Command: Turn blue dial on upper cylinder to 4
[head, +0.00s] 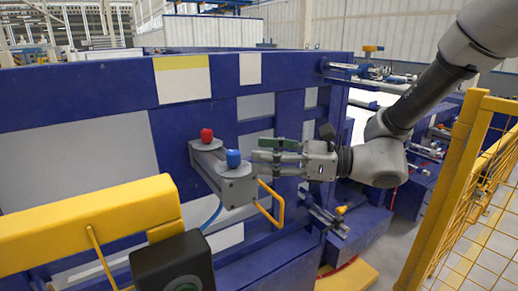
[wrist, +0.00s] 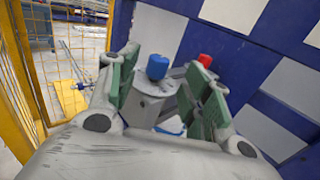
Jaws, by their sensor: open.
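The blue dial (head: 233,158) sits on top of the nearer end of a grey unit (head: 238,185) fixed to the blue wall. A red dial (head: 207,135) sits on the unit's far end. My gripper (head: 258,162) is just right of the blue dial in the head view, pointing at it. In the wrist view, the blue dial (wrist: 157,66) shows between and beyond the two green-padded fingers of my gripper (wrist: 168,85), with no finger visibly touching it. The red dial (wrist: 204,60) shows near the right finger. Any numbers on the dials are too small to read.
A yellow handle (head: 270,205) juts out below the grey unit. A yellow beam (head: 90,225) and a dark box (head: 172,265) stand at the lower left. A yellow mesh fence (head: 470,190) stands at the right, near my arm.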

